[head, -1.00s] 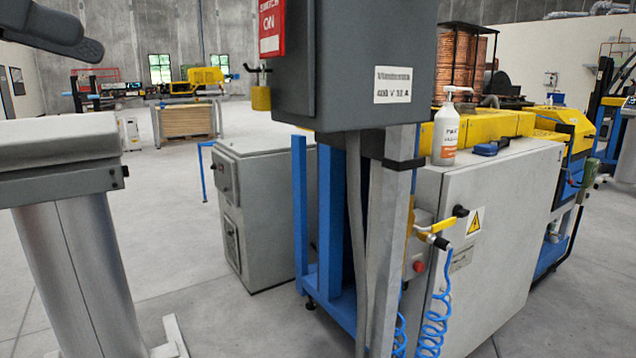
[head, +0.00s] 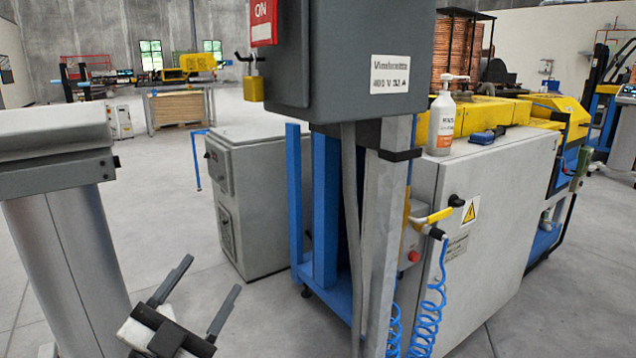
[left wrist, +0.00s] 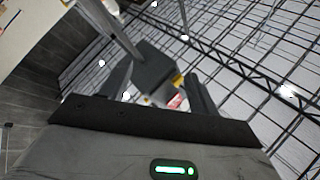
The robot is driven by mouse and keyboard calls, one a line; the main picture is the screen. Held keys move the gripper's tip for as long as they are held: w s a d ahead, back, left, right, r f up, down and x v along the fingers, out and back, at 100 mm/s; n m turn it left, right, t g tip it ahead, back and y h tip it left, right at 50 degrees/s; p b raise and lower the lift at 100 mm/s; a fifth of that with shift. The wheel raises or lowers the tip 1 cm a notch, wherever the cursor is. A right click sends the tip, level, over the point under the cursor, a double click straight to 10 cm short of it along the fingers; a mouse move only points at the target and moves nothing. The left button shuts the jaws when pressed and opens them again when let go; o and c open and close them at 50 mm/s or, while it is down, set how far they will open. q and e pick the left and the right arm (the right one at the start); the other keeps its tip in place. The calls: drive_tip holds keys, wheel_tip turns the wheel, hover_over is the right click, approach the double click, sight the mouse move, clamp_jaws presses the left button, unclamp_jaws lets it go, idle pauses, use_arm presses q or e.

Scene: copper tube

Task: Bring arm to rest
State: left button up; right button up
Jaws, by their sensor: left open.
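My left gripper (head: 198,296) shows at the lower left of the head view, in front of a grey pedestal. Its two dark fingers point up and are spread apart, with nothing between them. In the left wrist view the gripper (left wrist: 160,92) points up toward the ceiling structure, and the dark switch box (left wrist: 155,68) shows beyond its fingers. My right gripper is in no current view.
A grey electrical box (head: 345,60) on a post stands at centre. Blue coiled hose (head: 428,315) hangs by the post. A grey cabinet (head: 255,200) stands behind. Open floor lies at left.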

use_arm(q)
drive_tip(key=s+f+n+g+y, duration=0.2)
drive_tip(key=s+f, duration=0.3)
drive_tip(key=f, duration=0.4)
drive_tip(key=s+d+f+n+g+y, duration=0.1)
drive_tip(key=s+f+n+g, duration=0.3)
drive_tip(key=f, duration=0.5)
drive_tip(key=s+d+f+n+g+y, duration=0.1)
drive_tip(key=s+f+n+g+y, duration=0.2)
drive_tip(key=s+f, duration=0.4)
wheel_tip(320, 180, down, 3)
drive_tip(key=shift+s+r+n+g+y, duration=0.15)
drive_tip(key=shift+s+n+g+y, duration=0.25)
drive_tip(key=shift+n+g, duration=0.2)
